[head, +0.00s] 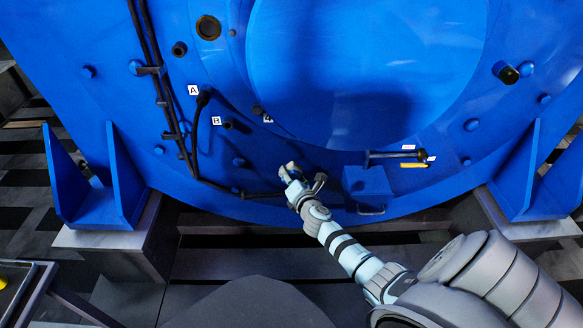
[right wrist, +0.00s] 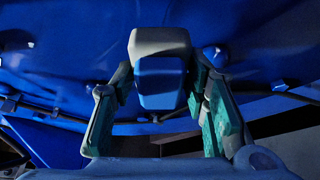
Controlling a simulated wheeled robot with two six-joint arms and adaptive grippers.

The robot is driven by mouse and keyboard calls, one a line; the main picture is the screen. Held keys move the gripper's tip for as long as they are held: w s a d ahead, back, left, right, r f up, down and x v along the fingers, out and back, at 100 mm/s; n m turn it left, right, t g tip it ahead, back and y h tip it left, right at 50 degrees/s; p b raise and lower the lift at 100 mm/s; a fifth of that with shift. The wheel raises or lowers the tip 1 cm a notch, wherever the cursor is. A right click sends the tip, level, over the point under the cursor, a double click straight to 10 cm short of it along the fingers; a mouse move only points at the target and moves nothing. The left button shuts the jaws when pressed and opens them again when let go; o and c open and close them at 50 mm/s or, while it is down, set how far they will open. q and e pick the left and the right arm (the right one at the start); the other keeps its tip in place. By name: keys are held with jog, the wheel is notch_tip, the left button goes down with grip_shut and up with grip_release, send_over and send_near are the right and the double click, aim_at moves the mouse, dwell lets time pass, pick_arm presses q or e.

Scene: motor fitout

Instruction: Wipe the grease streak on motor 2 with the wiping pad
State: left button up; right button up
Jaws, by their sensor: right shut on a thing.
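The large blue motor (head: 330,140) fills the head view; no number that I can read marks it as motor 2. I cannot make out a grease streak on it. My right gripper (head: 304,181) is in front of the motor's lower middle, shut on the wiping pad (right wrist: 160,42). In the right wrist view the pad is a grey block with a blue part toward me, held between the two fingers. In the head view the pad shows small and pale at the gripper's tip. I cannot tell whether it touches the motor. My left gripper is out of view.
A black cable (head: 180,130) runs down the motor's left side and along its lower edge. Ports labelled A (head: 193,90) and B (head: 216,120) sit beside it. A blue box (head: 367,186) and a dark handle (head: 393,155) project to the right of my gripper. Dark beams (head: 240,262) lie below.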

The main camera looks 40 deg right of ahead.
aim_at(292, 164)
jog(key=shift+s+a, duration=0.6)
jog(key=shift+s, duration=0.2)
jog(key=shift+s+a+p, duration=0.4)
jog(key=shift+s+a, duration=0.5)
jog(key=shift+s, duration=0.3)
jog(key=shift+w+d+r, duration=0.25)
jog(key=shift+w+d, duration=0.45)
jog(key=shift+w, duration=0.2)
jog(key=shift+w+d+r, duration=0.3)
jog(key=shift+w+d, duration=0.45)
jog(key=shift+w, duration=0.2)
jog(key=shift+w+d+r, duration=0.25)
jog(key=shift+w+d, duration=0.45)
jog(key=shift+w, duration=0.2)
jog(key=shift+w+d, duration=0.6)
jog(key=shift+w, duration=0.15)
